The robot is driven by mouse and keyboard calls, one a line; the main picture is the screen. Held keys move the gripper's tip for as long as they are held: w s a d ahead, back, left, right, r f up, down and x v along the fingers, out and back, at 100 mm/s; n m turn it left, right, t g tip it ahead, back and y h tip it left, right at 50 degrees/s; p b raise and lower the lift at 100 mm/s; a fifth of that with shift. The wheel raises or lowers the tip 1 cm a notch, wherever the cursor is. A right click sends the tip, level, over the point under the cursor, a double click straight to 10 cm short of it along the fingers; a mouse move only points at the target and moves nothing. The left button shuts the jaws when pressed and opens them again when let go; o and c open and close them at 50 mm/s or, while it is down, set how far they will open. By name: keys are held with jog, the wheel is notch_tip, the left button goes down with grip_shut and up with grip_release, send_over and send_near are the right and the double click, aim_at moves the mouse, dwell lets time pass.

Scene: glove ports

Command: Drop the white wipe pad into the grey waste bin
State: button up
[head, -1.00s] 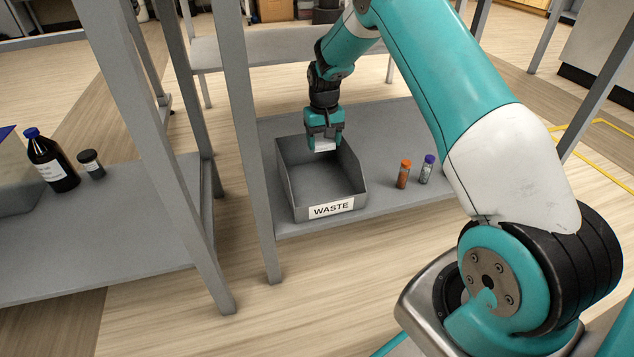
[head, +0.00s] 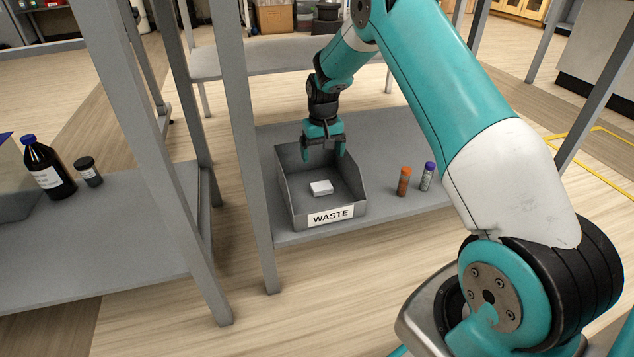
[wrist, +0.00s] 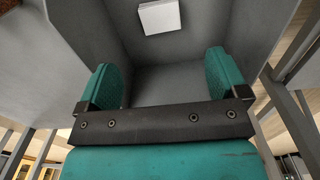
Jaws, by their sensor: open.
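The white wipe pad (head: 321,187) lies inside the grey waste bin (head: 289,190), on its floor toward the front. The bin has a front label reading WASTE and stands on the grey shelf. My gripper (head: 324,156) is over the back part of the bin, open and empty, apart from the pad. In the wrist view the pad (wrist: 160,17) shows near the top, beyond the two spread teal fingers (wrist: 165,80) and clear of them. The bin's inner walls (wrist: 235,30) surround it there.
An orange-capped vial (head: 404,182) and a purple-capped vial (head: 427,176) stand on the shelf right of the bin. A grey frame post (head: 240,130) rises left of the bin. A dark bottle (head: 46,168) and a small black-capped jar (head: 88,171) stand on the left shelf.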

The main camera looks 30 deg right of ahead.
notch_tip(320, 180, up, 12)
jog(key=p, duration=0.6)
jog(key=shift+f, duration=0.15)
